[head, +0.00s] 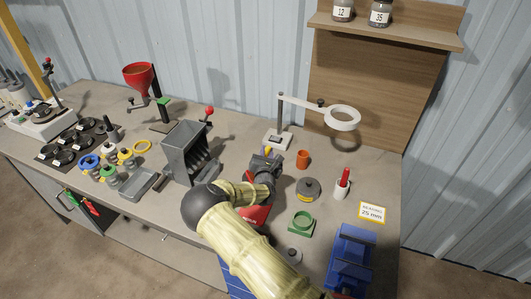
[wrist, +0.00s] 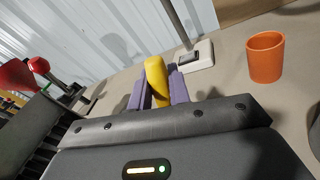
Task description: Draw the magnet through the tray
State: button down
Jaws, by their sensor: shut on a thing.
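My gripper (wrist: 158,92) is shut on a yellow rod-shaped piece with a rounded end, which looks like the magnet's handle (wrist: 156,72). Its lower part is hidden by the gripper body, so I cannot see what it touches. A shallow grey tray (head: 136,189) lies at the front edge of the bench, left of that machine and well left of my gripper. A red thing (head: 254,215) shows partly behind my arm; I cannot tell what it is.
The grey slotted machine (head: 183,150) stands between tray and gripper. Near the gripper are the ring lamp's base (head: 278,140), an orange cup (head: 303,159), a grey round weight (head: 308,189) and a green block (head: 301,222). A blue vise (head: 350,260) is at right. Several coloured spools crowd the left.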

jog(key=shift+w+d+f, duration=0.15)
jog(key=shift+d+f, duration=0.05)
jog(key=shift+f, duration=0.05)
jog(key=shift+a+f+b, duration=0.1)
jog(key=shift+f+b, duration=0.1)
jog(key=shift+b, duration=0.2)
jog(key=shift+s+d+r, duration=0.1)
jog(key=shift+s+d, duration=0.15)
jog(key=shift+d, duration=0.25)
jog(key=shift+s+d+r, duration=0.1)
jog(key=shift+s+d, duration=0.1)
jog(key=shift+d, duration=0.25)
